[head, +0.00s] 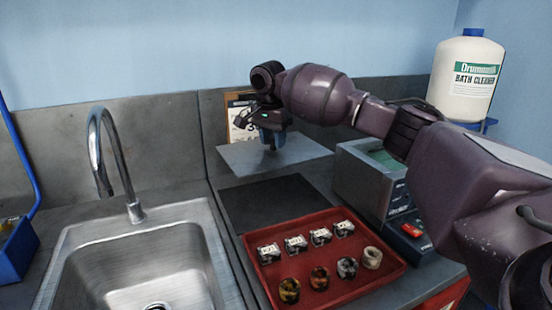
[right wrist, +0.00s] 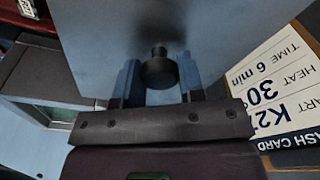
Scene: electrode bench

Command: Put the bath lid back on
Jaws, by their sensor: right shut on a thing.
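The bath lid (head: 245,156) is a flat, thin grey plate with a dark knob on top. My right gripper (head: 272,138) is shut on this knob, its blue fingers on either side of it. In the right wrist view the knob (right wrist: 158,70) sits between the fingertips, with the lid (right wrist: 95,30) spread out beyond. The lid is about level and appears raised above the bench, behind the dark mat. The bath (head: 362,178) is a pale grey box to the right of the lid, its top open on a greenish inside. My left gripper is not in view.
A red tray (head: 335,290) with several small pots and labelled blocks stands in front of the dark mat (head: 265,203). A wash card (head: 239,120) stands against the back wall behind the lid. A sink (head: 140,262) with a tall tap is at left. A cleaner bottle (head: 464,80) stands back right.

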